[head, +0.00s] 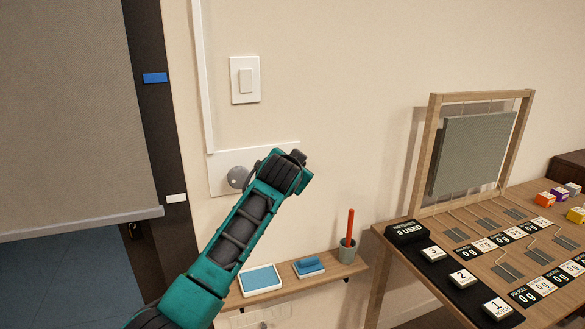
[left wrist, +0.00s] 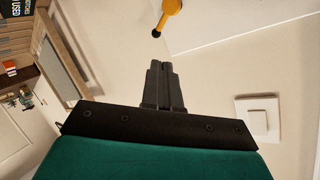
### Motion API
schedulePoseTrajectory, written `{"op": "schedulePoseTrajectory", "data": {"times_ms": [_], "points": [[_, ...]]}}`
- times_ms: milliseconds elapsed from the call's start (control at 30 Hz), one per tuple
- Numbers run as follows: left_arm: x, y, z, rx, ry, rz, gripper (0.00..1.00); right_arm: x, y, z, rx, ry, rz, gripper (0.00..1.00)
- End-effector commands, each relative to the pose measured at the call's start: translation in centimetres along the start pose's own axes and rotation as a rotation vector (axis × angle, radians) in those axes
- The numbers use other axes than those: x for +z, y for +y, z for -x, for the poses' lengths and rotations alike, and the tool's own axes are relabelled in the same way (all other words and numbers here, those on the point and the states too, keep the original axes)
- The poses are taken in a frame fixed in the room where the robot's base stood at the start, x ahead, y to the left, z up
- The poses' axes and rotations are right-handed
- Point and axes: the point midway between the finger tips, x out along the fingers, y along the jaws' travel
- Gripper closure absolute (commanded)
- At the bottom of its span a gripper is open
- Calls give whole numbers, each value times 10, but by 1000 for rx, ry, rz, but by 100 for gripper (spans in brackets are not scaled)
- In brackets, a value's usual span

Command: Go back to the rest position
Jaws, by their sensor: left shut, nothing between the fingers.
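My left arm, teal and black, reaches up from the bottom of the head view. Its gripper (head: 297,158) is in front of the wall, over part of a white wall plate (head: 222,158) with a round grey knob (head: 238,177). In the left wrist view the two dark fingers (left wrist: 161,66) are shut together with nothing between them. A yellow handle with a dark tip (left wrist: 171,14) shows beyond the fingertips, apart from them. My right gripper is in neither view.
A light switch (head: 245,80) is on the wall above my gripper. A wooden table (head: 390,240) with a framed grey panel (head: 475,150) stands at right.

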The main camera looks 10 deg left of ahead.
Motion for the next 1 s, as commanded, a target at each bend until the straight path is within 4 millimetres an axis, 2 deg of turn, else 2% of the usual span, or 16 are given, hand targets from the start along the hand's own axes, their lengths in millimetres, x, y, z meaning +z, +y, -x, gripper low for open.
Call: {"op": "schedulePoseTrajectory", "data": {"times_ms": [133, 467, 567, 667, 733, 867, 1000], "points": [[-1, 0, 6, 0, 0, 0, 100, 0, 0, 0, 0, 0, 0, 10], [-1, 0, 7, 0, -1, 0, 100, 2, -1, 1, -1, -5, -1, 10], [6, 5, 7, 7, -4, 3, 100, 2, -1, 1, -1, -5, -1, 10], [31, 21, 6, 34, -12, 16, 100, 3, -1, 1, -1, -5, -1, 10], [60, 40, 8, 65, -19, 33, 100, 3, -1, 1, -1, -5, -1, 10], [128, 80, 21, 131, -35, 82, 100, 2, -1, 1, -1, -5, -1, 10], [197, 119, 48, 195, -52, 142, 100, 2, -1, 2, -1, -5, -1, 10]]}}
